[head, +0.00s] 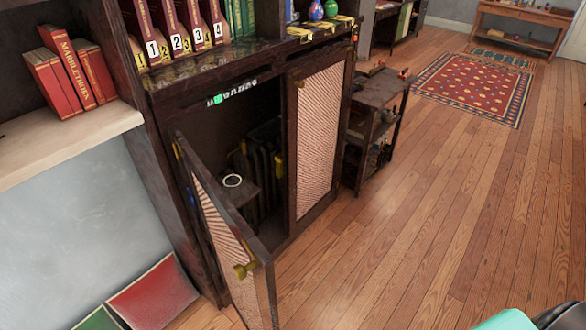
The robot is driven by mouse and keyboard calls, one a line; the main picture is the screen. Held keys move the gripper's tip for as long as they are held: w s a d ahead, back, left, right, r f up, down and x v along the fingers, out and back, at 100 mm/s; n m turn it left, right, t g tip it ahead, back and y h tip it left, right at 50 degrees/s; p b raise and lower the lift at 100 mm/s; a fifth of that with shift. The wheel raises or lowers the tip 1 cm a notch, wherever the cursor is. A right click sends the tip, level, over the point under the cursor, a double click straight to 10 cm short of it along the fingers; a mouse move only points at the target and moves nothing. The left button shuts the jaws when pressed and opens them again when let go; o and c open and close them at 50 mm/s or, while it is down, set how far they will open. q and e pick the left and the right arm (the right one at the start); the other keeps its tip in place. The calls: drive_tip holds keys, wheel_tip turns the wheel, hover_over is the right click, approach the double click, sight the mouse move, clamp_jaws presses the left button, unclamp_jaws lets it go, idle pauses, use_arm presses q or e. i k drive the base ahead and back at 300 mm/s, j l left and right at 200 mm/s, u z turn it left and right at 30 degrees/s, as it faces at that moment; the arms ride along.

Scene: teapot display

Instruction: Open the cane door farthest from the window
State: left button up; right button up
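A dark wooden cabinet (215,120) has two cane doors. The left cane door (222,225) stands swung open toward the camera, with a brass fitting on its free edge. The right cane door (320,125) is shut in its frame, with a small brass fitting near its upper left. The open bay shows a dark inside with a shelf, a pale ring and several dark upright things. No window is in view, so I cannot tell from this picture which door is farthest from it. Neither of my grippers is in view.
A low shelf stand (382,90) is just right of the cabinet. Wooden floor (420,200) is clear in front and to the right, with a red rug (470,85) farther back. Red books (60,75) stand on a ledge at left. Flat panels (150,295) lean at lower left.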

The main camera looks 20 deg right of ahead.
sight(316, 90)
drive_tip(key=i+l, duration=0.1)
drive_tip(key=l, duration=0.25)
drive_tip(key=i+l, duration=0.1)
drive_tip(key=l, duration=0.25)
drive_tip(key=i+l, duration=0.1)
drive_tip(key=l, duration=0.3)
drive_tip(key=i+l, duration=0.1)
drive_tip(key=l, duration=0.25)
drive_tip(key=i+l, duration=0.1)
drive_tip(key=l, duration=0.25)
